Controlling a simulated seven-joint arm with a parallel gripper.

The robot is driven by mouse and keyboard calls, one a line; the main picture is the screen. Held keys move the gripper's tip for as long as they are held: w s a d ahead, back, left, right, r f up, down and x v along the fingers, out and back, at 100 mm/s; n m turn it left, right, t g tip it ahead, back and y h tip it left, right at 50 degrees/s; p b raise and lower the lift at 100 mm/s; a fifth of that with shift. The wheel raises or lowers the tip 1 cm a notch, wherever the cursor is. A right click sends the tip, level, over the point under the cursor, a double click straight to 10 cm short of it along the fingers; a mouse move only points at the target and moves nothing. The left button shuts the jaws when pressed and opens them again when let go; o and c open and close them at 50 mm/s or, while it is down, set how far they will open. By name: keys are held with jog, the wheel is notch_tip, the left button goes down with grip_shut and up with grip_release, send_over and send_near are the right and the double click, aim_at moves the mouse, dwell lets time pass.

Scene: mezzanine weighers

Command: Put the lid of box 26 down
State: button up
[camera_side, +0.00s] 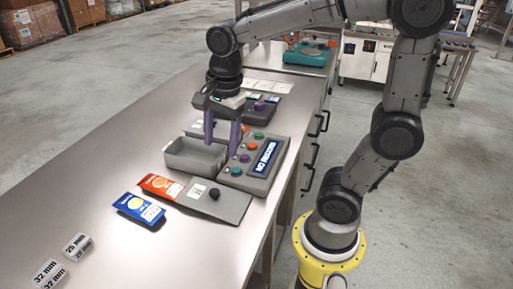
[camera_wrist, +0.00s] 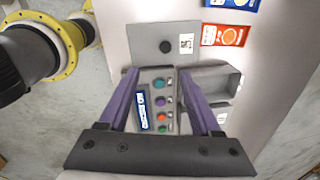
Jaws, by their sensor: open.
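A flat grey plate with a black knob and a white label, which looks like the lid (camera_side: 228,208), lies at the near side of the grey open-topped box (camera_side: 180,165). The lid also shows at the top of the wrist view (camera_wrist: 145,32), with its knob (camera_wrist: 166,46) near the middle. I cannot read the number 26 on either. The box shows at the right in the wrist view (camera_wrist: 222,76). My gripper (camera_side: 221,148) is open and empty, with its purple fingers above the box and the panel beside it. In the wrist view my gripper (camera_wrist: 158,72) points toward the lid's lower edge.
A panel (camera_side: 262,178) with coloured buttons and a "NO RECORD" display stands right of the box. An orange packet (camera_side: 160,185) and a blue packet (camera_side: 138,208) lie left of the lid.

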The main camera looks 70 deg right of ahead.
jog(key=s+n+t, duration=0.2)
jog(key=s+n, duration=0.3)
jog(key=n, duration=0.4)
jog(key=s+a+n+t, duration=0.1)
jog(key=s+n, duration=0.4)
jog(key=n, duration=0.5)
jog(key=shift+s+a+r+n+t, duration=0.15)
jog(key=shift+s+r+n+t, duration=0.15)
jog(key=shift+t, duration=0.2)
